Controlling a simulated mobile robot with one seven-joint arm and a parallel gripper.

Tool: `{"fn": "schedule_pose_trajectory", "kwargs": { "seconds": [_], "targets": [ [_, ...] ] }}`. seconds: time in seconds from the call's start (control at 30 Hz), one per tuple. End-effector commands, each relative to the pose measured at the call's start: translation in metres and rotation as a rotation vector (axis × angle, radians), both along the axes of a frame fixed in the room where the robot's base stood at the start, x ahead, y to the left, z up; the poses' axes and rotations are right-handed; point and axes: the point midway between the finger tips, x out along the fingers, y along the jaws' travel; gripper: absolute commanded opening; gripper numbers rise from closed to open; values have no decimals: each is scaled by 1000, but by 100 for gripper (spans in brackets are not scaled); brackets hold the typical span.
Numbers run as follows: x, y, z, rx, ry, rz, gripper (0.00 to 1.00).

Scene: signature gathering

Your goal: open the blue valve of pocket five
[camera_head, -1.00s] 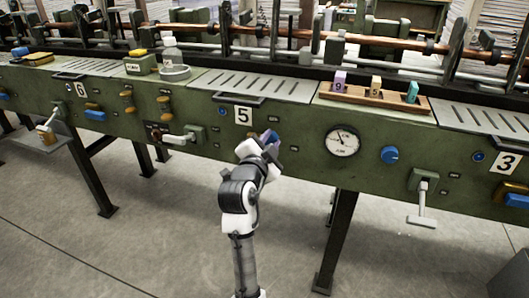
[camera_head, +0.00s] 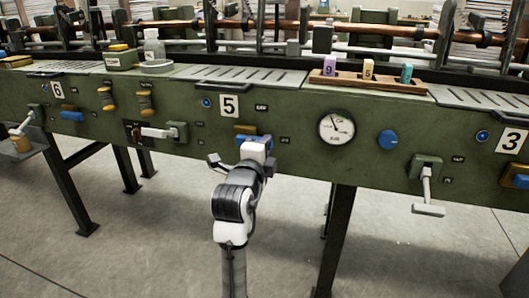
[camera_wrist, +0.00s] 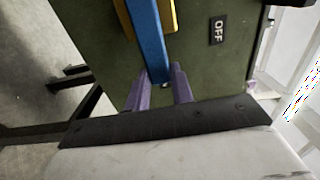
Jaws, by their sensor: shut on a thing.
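The blue valve handle (camera_wrist: 150,45) is a long blue bar over a yellow part (camera_wrist: 168,18) on the green panel. My gripper (camera_wrist: 163,76) has its two purple fingers on either side of the bar's near end and is shut on it. In the head view my gripper (camera_head: 257,142) is at the panel below and right of the "5" plate (camera_head: 229,107). There it hides most of the blue handle; the yellow part (camera_head: 245,129) shows just above. An "OFF" label (camera_wrist: 218,30) is right of the handle in the wrist view.
A dial gauge (camera_head: 337,126) and a blue knob (camera_head: 388,140) are to the right. A lever (camera_head: 160,132) sticks out at the left, and another lever (camera_head: 427,190) hangs at the right. A wooden tray (camera_head: 370,80) with small blocks stands on top. The floor in front is clear.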

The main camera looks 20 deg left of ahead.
Motion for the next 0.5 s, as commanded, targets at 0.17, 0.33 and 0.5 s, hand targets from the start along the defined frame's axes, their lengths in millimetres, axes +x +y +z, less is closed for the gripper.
{"fn": "schedule_pose_trajectory", "kwargs": {
  "seconds": [0.17,0.33,0.5],
  "targets": [
    [0,0,-3,25,1,-1,0],
    [0,0,-2,30,1,-1,0],
    [0,0,-2,30,2,-1,0]
  ]
}}
